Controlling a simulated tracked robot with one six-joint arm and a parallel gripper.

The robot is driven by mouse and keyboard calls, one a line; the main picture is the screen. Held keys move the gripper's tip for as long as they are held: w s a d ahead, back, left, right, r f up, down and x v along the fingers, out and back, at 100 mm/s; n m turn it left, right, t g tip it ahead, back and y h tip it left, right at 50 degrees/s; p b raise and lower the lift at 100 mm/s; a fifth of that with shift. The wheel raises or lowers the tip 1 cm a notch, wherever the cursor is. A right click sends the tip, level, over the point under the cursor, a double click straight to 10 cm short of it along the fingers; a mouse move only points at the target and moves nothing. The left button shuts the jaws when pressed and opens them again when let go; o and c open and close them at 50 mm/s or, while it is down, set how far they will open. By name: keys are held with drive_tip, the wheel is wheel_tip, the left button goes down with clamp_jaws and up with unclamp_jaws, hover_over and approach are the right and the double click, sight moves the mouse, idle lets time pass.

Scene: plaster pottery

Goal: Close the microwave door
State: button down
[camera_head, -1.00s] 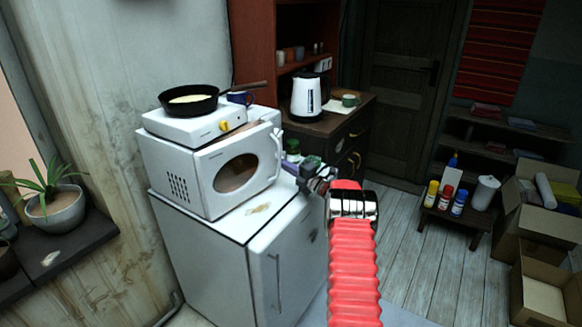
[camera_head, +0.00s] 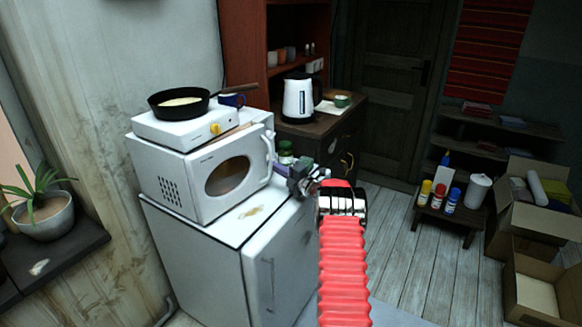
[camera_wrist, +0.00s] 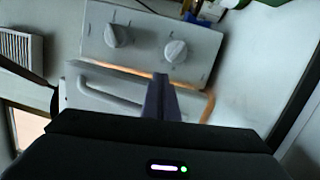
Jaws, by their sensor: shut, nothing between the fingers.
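The white microwave (camera_head: 172,178) stands on a small white fridge. Its door (camera_head: 205,170), with an oval window, is slightly ajar, and a thin brownish gap shows along its top edge. The door handle (camera_head: 268,155) is on the right side. My gripper (camera_head: 281,168) is shut and empty, just right of the handle. In the wrist view its closed fingers (camera_wrist: 161,82) point at the door (camera_wrist: 100,100), close to its edge. A warm glow shows between the door and the panel with two knobs (camera_wrist: 150,42). Whether the fingers touch the door I cannot tell.
A hot plate (camera_head: 170,130) with a black pan (camera_head: 178,103) and a blue mug (camera_head: 232,100) are on top of the microwave. The fridge (camera_head: 190,250) top is mostly clear. A kettle (camera_head: 298,98) stands behind.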

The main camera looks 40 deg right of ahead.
drive_tip(key=s+d, duration=0.1)
drive_tip(key=s, duration=0.1)
drive_tip(key=shift+s+d+f, duration=0.35)
drive_tip(key=shift+s, duration=0.05)
drive_tip(key=d, duration=0.3)
drive_tip(key=s+d, duration=0.1)
drive_tip(key=d, duration=0.1)
drive_tip(key=shift+s+d+f, duration=0.15)
drive_tip(key=shift+d+f, duration=0.05)
drive_tip(key=shift+d, duration=0.2)
drive_tip(key=shift+s+d+f, duration=0.1)
drive_tip(key=shift+s+d, duration=0.1)
drive_tip(key=shift+d, duration=0.45)
drive_tip(key=shift+s+d+f, duration=0.1)
drive_tip(key=shift+s+d, duration=0.05)
drive_tip(key=shift+d, duration=0.5)
drive_tip(key=shift+s+d, duration=0.2)
drive_tip(key=shift+d, duration=0.45)
drive_tip(key=shift+r, duration=0.1)
